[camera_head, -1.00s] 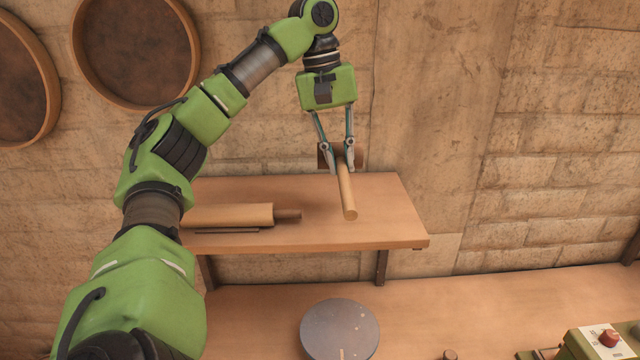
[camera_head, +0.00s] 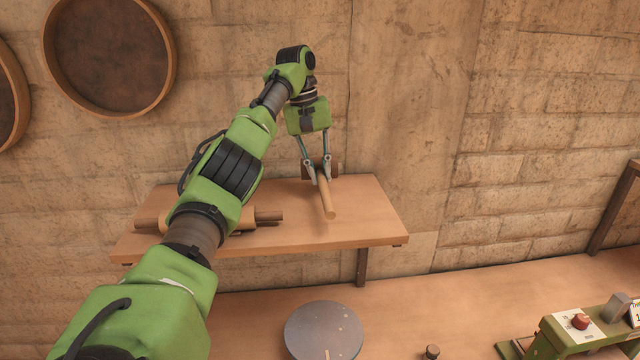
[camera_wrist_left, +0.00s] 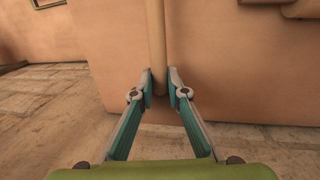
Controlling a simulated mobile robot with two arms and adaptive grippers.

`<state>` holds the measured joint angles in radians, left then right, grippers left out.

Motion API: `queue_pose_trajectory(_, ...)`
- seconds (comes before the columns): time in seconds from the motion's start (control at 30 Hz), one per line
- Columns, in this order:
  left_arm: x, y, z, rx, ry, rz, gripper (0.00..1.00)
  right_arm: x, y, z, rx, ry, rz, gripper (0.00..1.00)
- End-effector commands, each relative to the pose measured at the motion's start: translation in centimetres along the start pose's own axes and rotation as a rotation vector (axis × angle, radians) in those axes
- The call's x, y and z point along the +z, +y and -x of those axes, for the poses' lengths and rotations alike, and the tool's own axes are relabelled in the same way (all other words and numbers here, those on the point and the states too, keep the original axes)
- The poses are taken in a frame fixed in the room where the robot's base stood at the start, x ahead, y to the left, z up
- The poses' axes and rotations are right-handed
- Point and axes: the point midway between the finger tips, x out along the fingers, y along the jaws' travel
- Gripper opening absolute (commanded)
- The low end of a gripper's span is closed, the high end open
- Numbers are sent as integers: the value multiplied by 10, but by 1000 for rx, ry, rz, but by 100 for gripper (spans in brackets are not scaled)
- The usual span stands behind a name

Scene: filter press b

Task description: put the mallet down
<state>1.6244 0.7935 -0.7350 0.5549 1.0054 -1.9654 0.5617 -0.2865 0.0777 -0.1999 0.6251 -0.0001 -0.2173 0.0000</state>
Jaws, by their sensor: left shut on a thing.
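The wooden mallet (camera_head: 327,201) has a long pale handle and a darker block head, which shows behind the fingers. My left gripper (camera_head: 318,177) is shut on the handle close to the head, at the right part of the wall shelf (camera_head: 367,214). The handle points toward the camera. I cannot tell whether the mallet touches the shelf or hangs just above it. In the left wrist view the handle (camera_wrist_left: 156,42) runs up from between the two fingertips (camera_wrist_left: 159,85), with the head out of sight. My right gripper is not in view.
A rolling pin (camera_head: 268,216) lies on the shelf's left part, partly hidden by my left arm. The shelf's right front is clear. Below, a workbench (camera_head: 400,300) holds a round grey plate (camera_head: 323,331) and a green device with a red knob (camera_head: 580,321). Round sieves (camera_head: 108,55) hang on the wall.

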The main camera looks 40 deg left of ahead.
Motion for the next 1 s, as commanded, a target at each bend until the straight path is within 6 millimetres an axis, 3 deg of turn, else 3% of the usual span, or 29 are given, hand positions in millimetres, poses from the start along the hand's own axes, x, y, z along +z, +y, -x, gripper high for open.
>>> queue_pose_trajectory(0.23, -8, -2, -14, -4, 0, -2, 0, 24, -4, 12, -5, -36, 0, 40)
queue_pose_trajectory(0.47, -9, -6, -35, -1, 2, -1, 0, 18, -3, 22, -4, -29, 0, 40)
queue_pose_trajectory(0.87, -9, -6, -41, 1, 2, -2, 0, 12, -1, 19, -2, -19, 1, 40)
queue_pose_trajectory(0.9, -9, -6, -41, 0, 1, -1, 22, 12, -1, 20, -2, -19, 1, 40)
queue_pose_trajectory(0.93, -9, -6, -41, 0, 2, -1, 30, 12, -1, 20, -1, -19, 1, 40)
queue_pose_trajectory(1.0, -9, -6, -41, 0, 2, -1, 31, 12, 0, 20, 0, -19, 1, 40)
